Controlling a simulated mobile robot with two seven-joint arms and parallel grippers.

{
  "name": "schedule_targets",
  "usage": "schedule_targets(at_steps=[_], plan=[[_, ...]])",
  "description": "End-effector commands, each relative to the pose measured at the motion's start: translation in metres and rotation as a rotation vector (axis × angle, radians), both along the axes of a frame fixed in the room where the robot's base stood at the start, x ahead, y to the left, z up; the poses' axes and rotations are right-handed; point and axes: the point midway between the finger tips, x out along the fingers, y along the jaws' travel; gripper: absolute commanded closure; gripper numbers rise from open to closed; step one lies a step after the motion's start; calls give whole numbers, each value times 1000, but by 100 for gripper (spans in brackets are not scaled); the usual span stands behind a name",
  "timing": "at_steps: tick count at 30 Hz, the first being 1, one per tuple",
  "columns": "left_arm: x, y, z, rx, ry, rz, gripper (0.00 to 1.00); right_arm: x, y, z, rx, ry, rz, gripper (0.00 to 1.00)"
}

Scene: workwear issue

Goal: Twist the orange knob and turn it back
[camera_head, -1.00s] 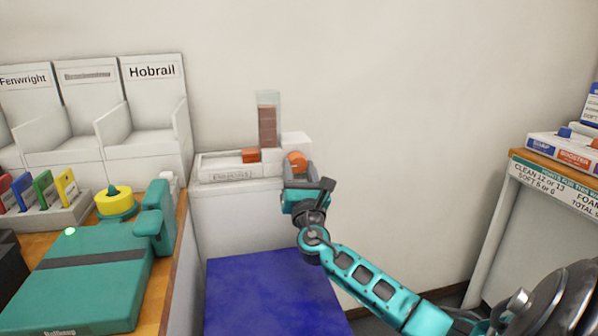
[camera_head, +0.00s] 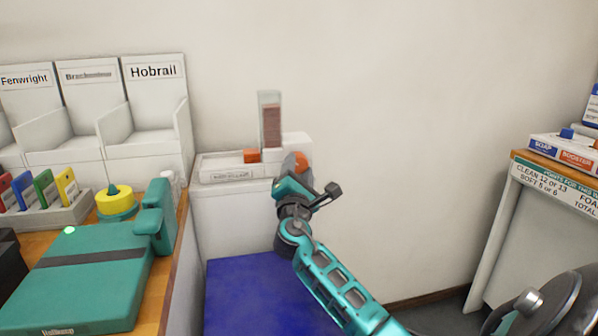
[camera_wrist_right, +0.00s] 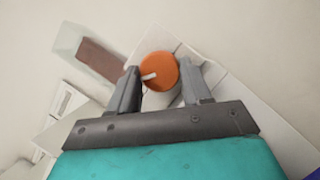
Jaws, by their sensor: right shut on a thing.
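The orange knob (camera_head: 303,161) is on the front of a white dispenser (camera_head: 228,174) against the wall. My right gripper (camera_head: 294,166) is at the knob and partly covers it in the head view. In the right wrist view the orange knob (camera_wrist_right: 159,71) has a pale pointer mark toward its lower left. The two fingers of my right gripper (camera_wrist_right: 160,85) stand on either side of the knob, shut on it. The gripper is rolled over in the head view. My left gripper is not in view.
A clear tube (camera_head: 270,120) with brown contents rises from the dispenser, beside an orange block (camera_head: 251,156). A blue surface (camera_head: 262,290) lies below. A teal machine (camera_head: 85,285) stands on the left table. White bins (camera_head: 150,120) stand behind it.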

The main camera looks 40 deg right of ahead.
Motion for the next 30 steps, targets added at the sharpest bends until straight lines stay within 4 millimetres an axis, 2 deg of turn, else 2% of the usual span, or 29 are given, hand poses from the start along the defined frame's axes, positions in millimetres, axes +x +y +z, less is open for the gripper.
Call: schedule_targets(at_steps=[18, 30], plan=[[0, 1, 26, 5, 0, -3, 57, 1, 3, 6, 516, -280, 1, 82], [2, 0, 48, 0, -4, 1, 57, 1, 3, 8, 758, -414, 0, 82]])
